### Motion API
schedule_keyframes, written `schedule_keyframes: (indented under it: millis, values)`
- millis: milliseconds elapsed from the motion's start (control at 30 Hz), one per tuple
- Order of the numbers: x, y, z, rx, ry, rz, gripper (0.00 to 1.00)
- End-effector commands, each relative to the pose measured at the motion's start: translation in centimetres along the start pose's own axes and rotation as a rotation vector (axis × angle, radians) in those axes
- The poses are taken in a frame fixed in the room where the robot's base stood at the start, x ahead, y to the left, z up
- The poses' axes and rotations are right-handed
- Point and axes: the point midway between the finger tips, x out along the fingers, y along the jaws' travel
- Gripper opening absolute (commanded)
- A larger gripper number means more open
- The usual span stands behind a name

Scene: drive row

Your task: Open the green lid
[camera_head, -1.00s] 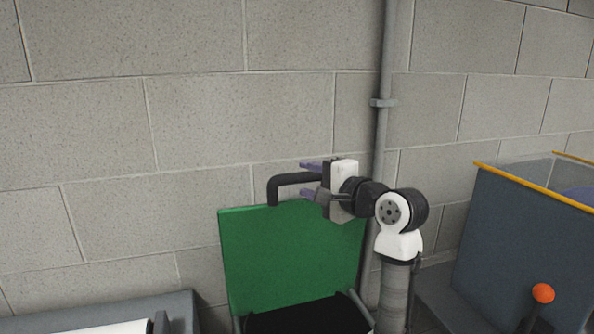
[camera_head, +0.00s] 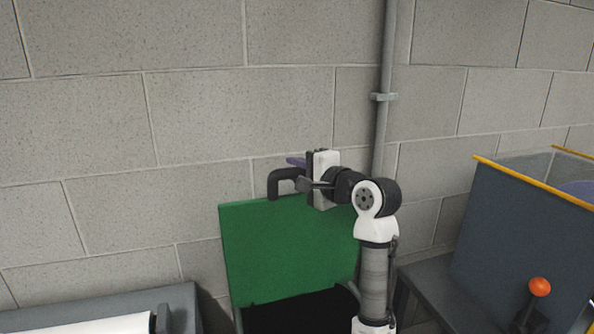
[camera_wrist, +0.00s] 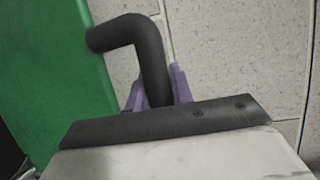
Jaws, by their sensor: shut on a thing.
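The green lid (camera_head: 285,250) stands raised, nearly upright, at the back of a dark bin, its face toward the head camera. A black bar handle (camera_head: 274,184) is fixed on its upper edge. My gripper (camera_head: 297,173) is at the handle, its purple fingers on either side of the bar. In the wrist view the black handle (camera_wrist: 148,60) runs down between the purple fingers (camera_wrist: 158,92), and the green lid (camera_wrist: 55,75) fills the left. The gripper is shut on the handle. The bin's dark opening (camera_head: 300,312) shows below the lid.
A grey block wall (camera_head: 150,120) with a vertical pipe (camera_head: 383,100) stands close behind. A dark blue-grey bin with a yellow rim (camera_head: 530,194) and an orange-knobbed lever (camera_head: 540,287) are at right. A grey unit with a white roll (camera_head: 90,324) is at lower left.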

Motion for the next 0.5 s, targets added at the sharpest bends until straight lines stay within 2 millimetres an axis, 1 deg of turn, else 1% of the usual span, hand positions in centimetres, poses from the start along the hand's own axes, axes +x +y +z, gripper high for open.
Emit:
schedule_keyframes:
  millis: [167,267,367,500]
  values:
    - [0.0,0.0,0.0,0.000,0.000,0.000,0.00]
    - [-0.4,0.3,0.2,-0.004,-0.001,-0.012,0.00]
    - [-1.9,1.0,0.8,-0.022,-0.001,-0.055,0.00]
    - [-5.1,2.2,2.1,-0.060,0.000,-0.146,0.00]
